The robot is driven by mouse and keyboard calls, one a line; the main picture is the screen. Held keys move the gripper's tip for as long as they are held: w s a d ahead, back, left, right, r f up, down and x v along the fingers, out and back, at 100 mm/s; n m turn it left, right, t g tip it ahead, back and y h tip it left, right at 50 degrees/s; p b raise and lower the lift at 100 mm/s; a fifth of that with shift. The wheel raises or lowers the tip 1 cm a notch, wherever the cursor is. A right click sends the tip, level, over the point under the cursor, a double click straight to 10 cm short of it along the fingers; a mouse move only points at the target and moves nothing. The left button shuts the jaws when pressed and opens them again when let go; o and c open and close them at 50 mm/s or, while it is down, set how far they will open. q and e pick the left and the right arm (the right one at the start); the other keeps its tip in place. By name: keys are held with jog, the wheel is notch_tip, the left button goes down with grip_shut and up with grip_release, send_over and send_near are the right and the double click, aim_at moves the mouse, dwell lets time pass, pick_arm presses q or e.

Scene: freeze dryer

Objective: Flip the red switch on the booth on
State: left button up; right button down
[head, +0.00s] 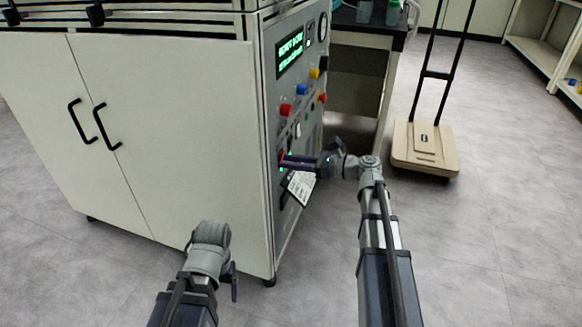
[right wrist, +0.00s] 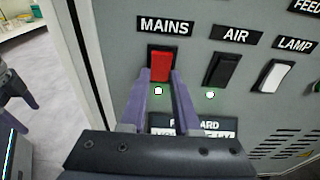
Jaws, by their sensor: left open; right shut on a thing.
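The red switch (right wrist: 161,66) sits under the MAINS label on the booth's grey panel (right wrist: 205,20). The fingers hide the switch's lower edges. My left gripper (head: 234,283) is low before the white cabinet doors, open and empty, partly hidden by its wrist.
A black AIR switch (right wrist: 222,69) and a white LAMP switch (right wrist: 273,76) are right of the red one. A tag (head: 300,187) hangs below my right gripper. Coloured knobs sit higher on the panel. A beige cart (head: 425,165) stands right; the floor in front is clear.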

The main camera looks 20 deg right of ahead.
jog(key=c, duration=0.6)
grip_release()
jog(key=shift+c, duration=0.2)
jog(key=p+v, duration=0.1)
jog(key=v, duration=0.6)
jog(key=shift+s+d, duration=0.25)
jog(key=shift+d, duration=0.1)
